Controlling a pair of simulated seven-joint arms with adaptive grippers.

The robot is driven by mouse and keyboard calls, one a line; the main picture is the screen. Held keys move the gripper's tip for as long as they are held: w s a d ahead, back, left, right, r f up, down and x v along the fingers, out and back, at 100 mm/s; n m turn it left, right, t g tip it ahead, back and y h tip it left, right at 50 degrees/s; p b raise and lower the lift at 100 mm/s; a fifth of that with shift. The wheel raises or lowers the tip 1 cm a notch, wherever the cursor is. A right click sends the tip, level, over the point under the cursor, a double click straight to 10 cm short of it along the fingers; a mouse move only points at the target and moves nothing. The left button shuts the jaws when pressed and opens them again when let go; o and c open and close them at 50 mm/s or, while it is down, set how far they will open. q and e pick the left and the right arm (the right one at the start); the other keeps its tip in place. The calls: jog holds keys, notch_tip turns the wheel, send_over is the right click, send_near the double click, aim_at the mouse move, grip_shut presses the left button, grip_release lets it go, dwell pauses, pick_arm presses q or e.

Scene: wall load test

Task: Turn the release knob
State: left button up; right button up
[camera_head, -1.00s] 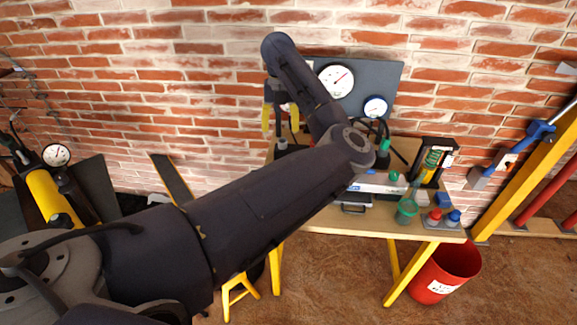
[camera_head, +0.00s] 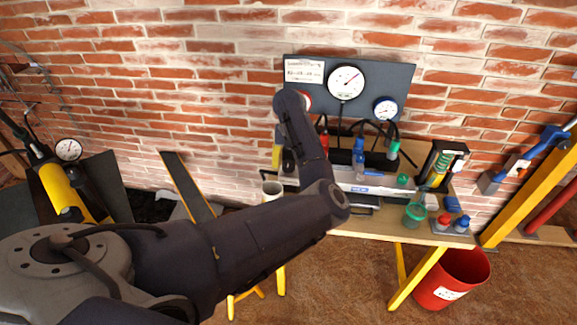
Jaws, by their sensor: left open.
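A manifold on the table carries a red handle (camera_head: 324,140), a blue handle (camera_head: 358,152) and a green handle (camera_head: 393,149). A small green knob (camera_head: 402,180) sits on the pale block in front. I cannot tell which of these is the release knob. My left arm reaches in from the lower left and hides part of the table and manifold. My left gripper (camera_head: 281,158) is open, pointing down at the left end of the manifold. My right gripper is not in view.
A dark panel with a large gauge (camera_head: 346,82) and a smaller gauge (camera_head: 385,108) stands behind the wooden table (camera_head: 345,228). A green container (camera_head: 414,213) is at the front right. A red bucket (camera_head: 452,279) stands on the floor.

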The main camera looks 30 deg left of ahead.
pick_arm(q)
jog(key=shift+f, duration=0.85)
jog(key=c, duration=1.3)
